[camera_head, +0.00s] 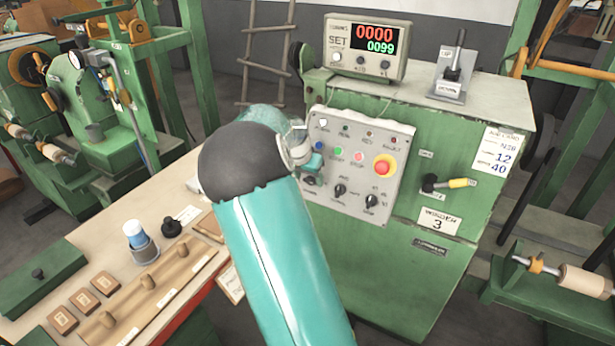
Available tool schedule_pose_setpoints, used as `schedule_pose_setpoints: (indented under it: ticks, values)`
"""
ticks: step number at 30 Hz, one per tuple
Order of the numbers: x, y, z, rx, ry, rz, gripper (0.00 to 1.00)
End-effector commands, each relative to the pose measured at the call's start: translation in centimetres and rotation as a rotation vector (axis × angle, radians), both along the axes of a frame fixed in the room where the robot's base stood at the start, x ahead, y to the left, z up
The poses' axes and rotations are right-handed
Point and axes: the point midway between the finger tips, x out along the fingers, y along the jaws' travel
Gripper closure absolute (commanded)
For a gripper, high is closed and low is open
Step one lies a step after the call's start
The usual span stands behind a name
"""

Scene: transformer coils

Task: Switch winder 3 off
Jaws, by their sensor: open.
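Winder 3 is a green cabinet (440,270) with a number plate (437,221) reading 3. A black rotary switch handle with a yellow grip (445,184) sits on its front, the grip pointing right; the small labels around it are too small to read surely. A grey control panel (347,186) to its left carries lamps, coloured buttons, black knobs and a red mushroom button (385,165) on yellow. My gripper (309,160) is in front of the panel's left edge, left of the handle. It is open, partly hidden by my arm; contact with the panel cannot be told.
A counter box (368,47) showing 0000 and 0099 and a black lever (455,62) stand on the cabinet top. A spool rack (560,275) is at right.

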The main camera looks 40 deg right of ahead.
Motion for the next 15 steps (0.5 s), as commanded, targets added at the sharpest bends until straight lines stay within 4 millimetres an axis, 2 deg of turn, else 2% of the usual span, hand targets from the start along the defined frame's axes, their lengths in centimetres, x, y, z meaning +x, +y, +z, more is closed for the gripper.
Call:
schedule_pose_setpoints:
  ticks: [4,11,15]
  values:
    - [-0.01,0.02,0.02,0.0,0.0,0.0,0.4]
    - [-0.02,0.03,0.04,0.001,0.0,0.0,0.85]
    - [-0.01,0.04,0.04,0.0,0.003,0.001,0.85]
